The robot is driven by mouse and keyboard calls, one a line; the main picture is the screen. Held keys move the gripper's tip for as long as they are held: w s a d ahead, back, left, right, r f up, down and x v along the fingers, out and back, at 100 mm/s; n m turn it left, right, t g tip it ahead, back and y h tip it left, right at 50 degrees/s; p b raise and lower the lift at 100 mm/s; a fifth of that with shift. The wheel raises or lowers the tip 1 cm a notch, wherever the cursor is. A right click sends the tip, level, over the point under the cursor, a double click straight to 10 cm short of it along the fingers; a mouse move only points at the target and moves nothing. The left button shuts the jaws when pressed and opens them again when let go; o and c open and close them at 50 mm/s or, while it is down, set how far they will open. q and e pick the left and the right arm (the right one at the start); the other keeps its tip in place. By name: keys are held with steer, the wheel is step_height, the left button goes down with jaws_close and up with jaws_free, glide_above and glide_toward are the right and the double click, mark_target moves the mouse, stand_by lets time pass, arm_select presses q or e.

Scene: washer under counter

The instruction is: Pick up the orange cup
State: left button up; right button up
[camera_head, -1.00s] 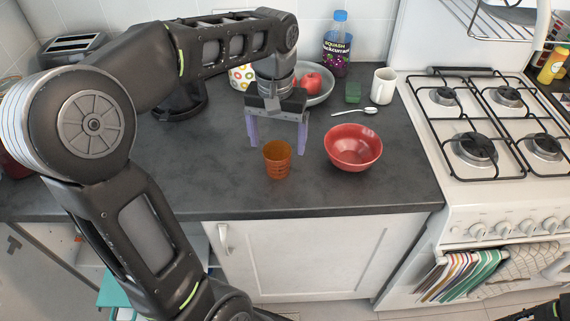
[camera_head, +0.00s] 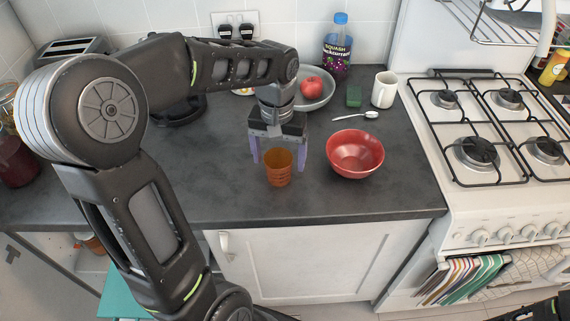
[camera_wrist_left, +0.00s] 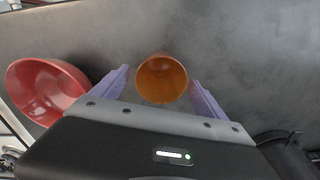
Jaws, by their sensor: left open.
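The orange cup (camera_head: 279,167) stands upright on the dark counter (camera_head: 225,185), near its front edge. My left gripper (camera_head: 279,160) is open, its two purple fingers pointing down just behind the cup in the head view. In the left wrist view, the cup (camera_wrist_left: 162,78) sits ahead of and between the spread fingers of the left gripper (camera_wrist_left: 163,88), with gaps on both sides. I cannot tell whether the fingertips overlap the cup in depth.
A red bowl (camera_head: 355,153) stands right of the cup, close to the right finger. Behind are a spoon (camera_head: 358,116), a green sponge (camera_head: 354,96), a white mug (camera_head: 384,89), a grey bowl with an apple (camera_head: 311,86) and a squash bottle (camera_head: 337,47). The stove (camera_head: 490,135) is at right.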

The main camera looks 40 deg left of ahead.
arm_select(q)
steer(key=shift+s+d, duration=0.2)
steer(key=shift+s, duration=0.15)
steer(key=shift+c, duration=0.3)
steer(key=shift+s+r, duration=0.1)
steer(key=shift+s, duration=0.05)
steer(key=shift+c, duration=0.8)
steer(key=shift+w, duration=0.2)
steer(key=c, duration=1.2)
